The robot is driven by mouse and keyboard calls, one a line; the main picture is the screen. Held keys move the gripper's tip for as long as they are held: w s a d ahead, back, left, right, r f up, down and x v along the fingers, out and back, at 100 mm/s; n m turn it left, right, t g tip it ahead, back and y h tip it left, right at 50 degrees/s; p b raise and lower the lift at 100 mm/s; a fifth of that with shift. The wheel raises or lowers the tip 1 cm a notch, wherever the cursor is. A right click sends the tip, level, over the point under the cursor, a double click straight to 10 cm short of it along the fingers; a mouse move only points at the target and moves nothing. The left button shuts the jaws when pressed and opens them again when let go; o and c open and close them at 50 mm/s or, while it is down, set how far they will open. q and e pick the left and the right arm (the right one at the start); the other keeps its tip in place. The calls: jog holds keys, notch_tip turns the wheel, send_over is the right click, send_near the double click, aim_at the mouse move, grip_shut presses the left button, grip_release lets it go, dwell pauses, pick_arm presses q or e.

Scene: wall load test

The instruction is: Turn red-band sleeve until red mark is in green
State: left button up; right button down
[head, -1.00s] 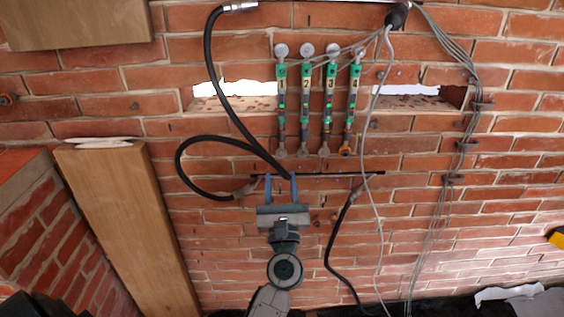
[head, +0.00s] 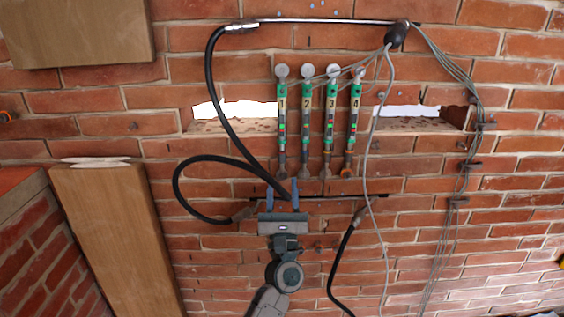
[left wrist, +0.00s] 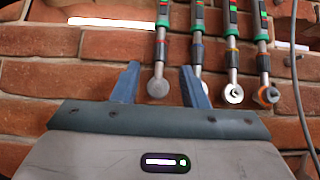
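Several slim upright gauges with green upper bodies hang side by side on the brick wall, numbered 1 to 4. Gauge 1 (head: 282,110) is leftmost and gauge 4 (head: 354,110) rightmost. My left gripper (head: 282,190) is open with blue fingers, below gauge 1. In the left wrist view, the round foot of gauge 1 (left wrist: 158,87) appears between its fingers (left wrist: 160,85), with no visible grip.
A black hose (head: 223,85) loops down from the upper steel bar (head: 330,21) to just behind my left gripper. A thin lower bar (head: 345,196) crosses there. Grey cables (head: 374,150) hang right of gauge 4. A wooden post (head: 115,235) stands at left.

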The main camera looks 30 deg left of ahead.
aim_at(284, 162)
pick_arm(q)
jog(key=p+x, duration=0.1)
jog(key=x, duration=0.5)
pick_arm(e)
jog(key=shift+s+d+r+g+h, duration=0.1)
jog(key=shift+s+d+g+h, duration=0.1)
jog(key=shift+s+g, duration=0.25)
jog(key=shift+s+d+r+g+h, duration=0.1)
jog(key=shift+s+d+g, duration=0.1)
jog(key=shift+g, duration=0.45)
pick_arm(q)
jog(key=shift+c, duration=0.2)
